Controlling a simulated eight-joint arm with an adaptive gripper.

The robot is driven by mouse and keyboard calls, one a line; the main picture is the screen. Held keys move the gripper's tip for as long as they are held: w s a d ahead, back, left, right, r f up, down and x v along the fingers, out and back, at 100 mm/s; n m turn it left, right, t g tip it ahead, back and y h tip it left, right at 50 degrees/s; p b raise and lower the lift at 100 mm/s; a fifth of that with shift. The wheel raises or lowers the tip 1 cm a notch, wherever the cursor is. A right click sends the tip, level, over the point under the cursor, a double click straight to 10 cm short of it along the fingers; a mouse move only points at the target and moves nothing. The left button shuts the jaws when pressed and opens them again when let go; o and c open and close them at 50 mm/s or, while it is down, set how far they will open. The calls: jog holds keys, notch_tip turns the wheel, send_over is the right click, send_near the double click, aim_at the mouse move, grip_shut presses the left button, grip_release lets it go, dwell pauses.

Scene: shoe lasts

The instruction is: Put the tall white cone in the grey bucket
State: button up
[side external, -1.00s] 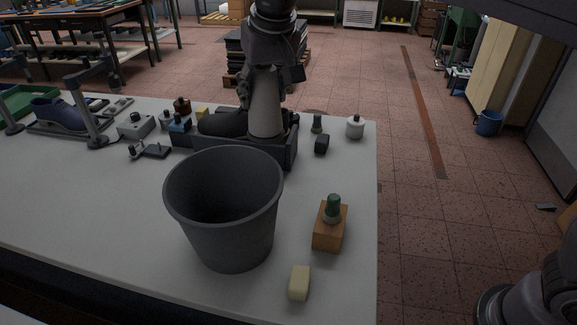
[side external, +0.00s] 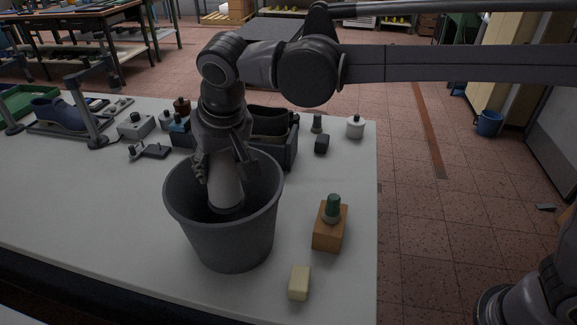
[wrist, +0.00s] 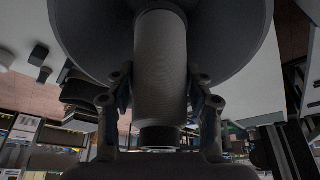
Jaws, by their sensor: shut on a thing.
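The grey bucket (side external: 228,240) stands upright on the white table in the side external view. My gripper (side external: 226,172) points down into its mouth and is shut on the tall white cone (side external: 226,194), which looks grey in this light. The cone's lower part is inside the bucket, below the rim; whether it touches the bottom is hidden by the front wall. In the wrist view the cone (wrist: 160,70) sits between the two fingers (wrist: 160,100), with the bucket (wrist: 235,45) around its far end.
A dark crate (side external: 286,152) with black shoe lasts stands just behind the bucket. A wooden block (side external: 329,235) with a green-topped piece on it and a pale yellow block (side external: 299,283) lie to the right. The table (side external: 90,215) is clear at front left.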

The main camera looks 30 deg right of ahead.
aim_at(229, 211)
notch_tip(229, 211, down, 12)
jog(key=shift+r, duration=0.1)
dwell(0.5)
jog(key=o, duration=1.4)
jog(key=shift+f, duration=0.2)
jog(key=shift+c, duration=0.2)
